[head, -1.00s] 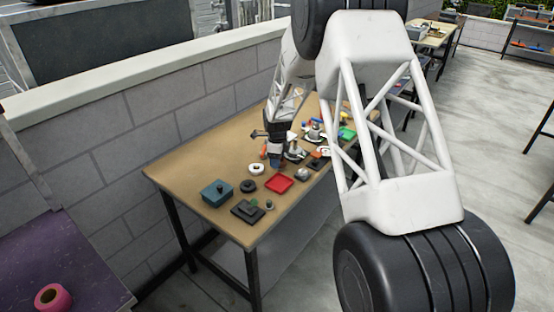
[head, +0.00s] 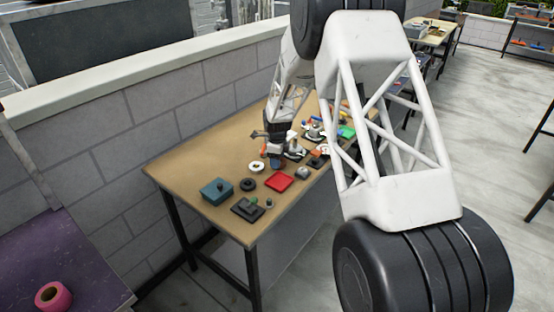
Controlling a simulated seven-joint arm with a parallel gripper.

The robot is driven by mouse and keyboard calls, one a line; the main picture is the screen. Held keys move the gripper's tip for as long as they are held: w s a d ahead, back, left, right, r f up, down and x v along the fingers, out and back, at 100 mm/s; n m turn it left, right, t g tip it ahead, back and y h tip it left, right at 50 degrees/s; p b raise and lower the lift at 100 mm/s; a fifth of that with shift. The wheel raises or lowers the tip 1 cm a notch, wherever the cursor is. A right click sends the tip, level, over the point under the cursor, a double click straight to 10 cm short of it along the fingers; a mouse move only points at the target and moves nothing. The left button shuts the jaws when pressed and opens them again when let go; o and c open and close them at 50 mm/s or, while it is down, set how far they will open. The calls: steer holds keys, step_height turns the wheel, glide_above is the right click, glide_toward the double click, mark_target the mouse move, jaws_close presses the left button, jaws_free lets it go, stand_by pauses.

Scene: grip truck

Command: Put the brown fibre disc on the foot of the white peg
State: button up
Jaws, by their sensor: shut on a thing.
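My gripper (head: 276,161) is over the middle of the brown workbench, low among the small parts. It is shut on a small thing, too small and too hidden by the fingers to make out. I cannot pick out the brown fibre disc for certain. Pale and metallic fittings on dark bases (head: 294,150) stand just right of my gripper. The white peg may be among them, but its foot is not clear at this size.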

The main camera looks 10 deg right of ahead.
steer(key=shift+f, duration=0.45)
stand_by(1.1)
steer(key=o, duration=1)
steer(key=shift+c, duration=1.2)
steer(key=shift+r, duration=0.6)
steer(key=shift+o, duration=1.1)
steer(key=shift+r, duration=3.15)
